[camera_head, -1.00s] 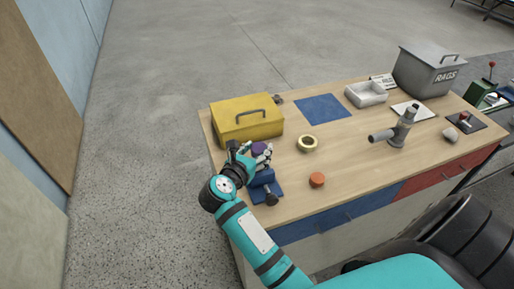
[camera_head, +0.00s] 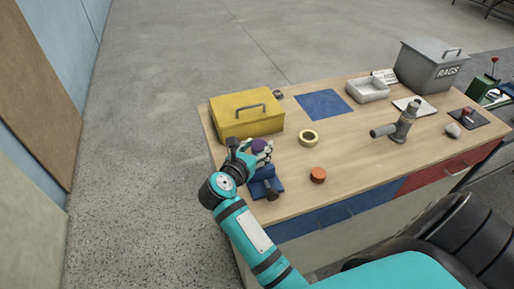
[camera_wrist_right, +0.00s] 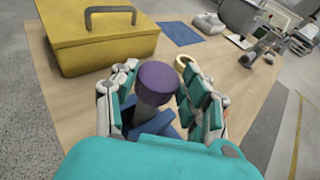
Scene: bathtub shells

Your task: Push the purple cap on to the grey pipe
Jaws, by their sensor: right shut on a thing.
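The purple cap (camera_head: 260,146) is between the fingers of my right gripper (camera_head: 254,154) at the left end of the workbench. In the right wrist view the purple cap (camera_wrist_right: 158,82) sits at the top of a short grey pipe (camera_wrist_right: 148,112), roughly in line with it; how far it is on I cannot tell. The pipe stands up from a blue vise (camera_head: 264,182). My right gripper (camera_wrist_right: 160,102) is shut on the cap, with fingers on both sides. My left gripper is not in view.
A yellow toolbox (camera_head: 240,116) stands close behind the gripper. A brass ring (camera_head: 309,138) and an orange cap (camera_head: 317,175) lie to the right. A grey pipe fitting (camera_head: 401,128), white tray (camera_head: 368,92) and rags bin (camera_head: 425,68) are farther right. The bench middle is clear.

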